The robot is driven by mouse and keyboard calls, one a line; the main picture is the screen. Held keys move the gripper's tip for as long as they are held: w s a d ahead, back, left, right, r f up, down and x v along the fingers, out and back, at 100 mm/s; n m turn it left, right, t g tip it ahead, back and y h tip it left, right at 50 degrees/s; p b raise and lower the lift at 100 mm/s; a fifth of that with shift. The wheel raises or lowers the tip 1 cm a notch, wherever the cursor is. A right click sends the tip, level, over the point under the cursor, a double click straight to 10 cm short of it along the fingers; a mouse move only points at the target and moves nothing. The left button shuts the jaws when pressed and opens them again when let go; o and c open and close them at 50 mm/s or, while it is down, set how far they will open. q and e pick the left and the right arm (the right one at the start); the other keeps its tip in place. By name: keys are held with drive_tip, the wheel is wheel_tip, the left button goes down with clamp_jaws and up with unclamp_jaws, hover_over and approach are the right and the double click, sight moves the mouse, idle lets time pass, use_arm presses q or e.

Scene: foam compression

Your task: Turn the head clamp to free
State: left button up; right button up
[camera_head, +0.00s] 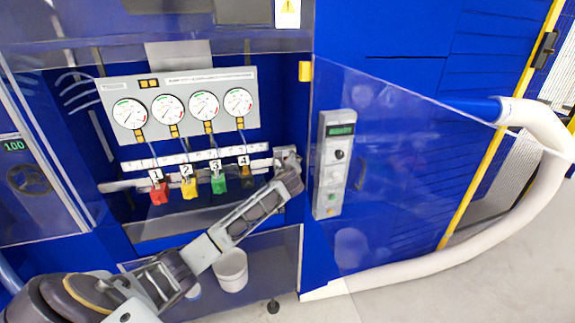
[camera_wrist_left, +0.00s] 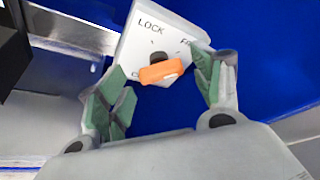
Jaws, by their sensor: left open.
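The head clamp knob has an orange handle (camera_wrist_left: 162,71) on a dark hub, on a white label plate (camera_wrist_left: 150,38) in the left wrist view. The plate reads LOCK at upper left. A word starting "F" at right and one starting "C" at lower left are partly covered by the fingers. The handle lies roughly crosswise, slightly tilted. My left gripper (camera_wrist_left: 160,84) is open, its green-padded fingers on either side of the knob, with visible gaps to the handle. In the head view my left gripper (camera_head: 287,160) is at the panel's right edge, where the knob cannot be made out. My right gripper is not in view.
Several gauges (camera_head: 183,107) sit above numbered red, yellow, green and dark valve handles (camera_head: 190,187) left of my gripper. A grey control box (camera_head: 333,165) is mounted to its right. A white bucket (camera_head: 231,270) stands below my arm. A white hose (camera_head: 500,215) curves at right.

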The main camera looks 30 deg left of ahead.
use_arm(q)
drive_tip(key=shift+s+r, duration=0.1)
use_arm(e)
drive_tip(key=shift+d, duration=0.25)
use_arm(q)
drive_tip(key=shift+s+d, duration=0.1)
drive_tip(key=shift+d, duration=0.05)
drive_tip(key=v, duration=1.1)
drive_tip(key=shift+s+d, duration=0.2)
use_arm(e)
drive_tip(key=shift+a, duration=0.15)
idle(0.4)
